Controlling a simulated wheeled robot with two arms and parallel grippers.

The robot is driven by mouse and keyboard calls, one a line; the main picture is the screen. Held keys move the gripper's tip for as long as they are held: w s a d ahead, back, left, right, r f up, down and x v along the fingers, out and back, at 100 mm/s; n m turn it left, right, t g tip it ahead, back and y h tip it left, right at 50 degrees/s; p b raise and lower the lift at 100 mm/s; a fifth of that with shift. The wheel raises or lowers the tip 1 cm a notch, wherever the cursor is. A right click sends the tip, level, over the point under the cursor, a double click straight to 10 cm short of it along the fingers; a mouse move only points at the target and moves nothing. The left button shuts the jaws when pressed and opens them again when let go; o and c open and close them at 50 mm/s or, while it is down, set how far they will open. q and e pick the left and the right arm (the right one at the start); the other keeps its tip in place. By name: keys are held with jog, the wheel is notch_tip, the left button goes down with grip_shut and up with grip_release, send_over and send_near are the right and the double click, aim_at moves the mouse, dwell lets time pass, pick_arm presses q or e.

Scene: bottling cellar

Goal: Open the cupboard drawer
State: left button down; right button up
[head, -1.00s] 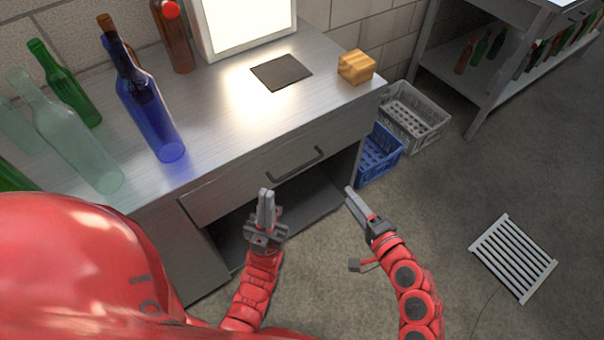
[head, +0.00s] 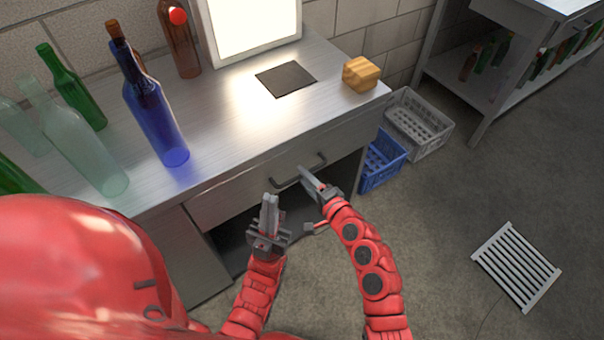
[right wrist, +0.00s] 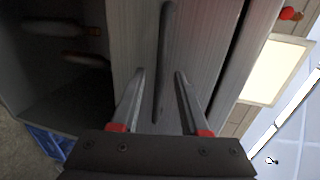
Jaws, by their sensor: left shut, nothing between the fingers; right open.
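The cupboard drawer (head: 232,194) is a grey metal front under the worktop and looks shut. Its dark bar handle (head: 285,185) is partly covered by my right gripper (head: 305,172), which is open with its fingertips at the handle. In the right wrist view the handle (right wrist: 164,40) runs lengthwise between the two open fingers (right wrist: 160,72) of the right gripper; whether they reach around it in depth I cannot tell. My left gripper (head: 269,198) is shut and empty, pointing up in front of the cupboard, below and left of the handle.
The worktop (head: 225,135) holds a blue bottle (head: 155,120), several other bottles, a dark mat (head: 286,79) and a wooden block (head: 361,74). An open compartment lies under the drawer. A blue crate (head: 382,160) and a grey crate (head: 419,124) stand to the right. Floor at right is mostly clear.

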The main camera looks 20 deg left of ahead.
jog(key=shift+x, duration=0.95)
grip_shut()
dwell(0.8)
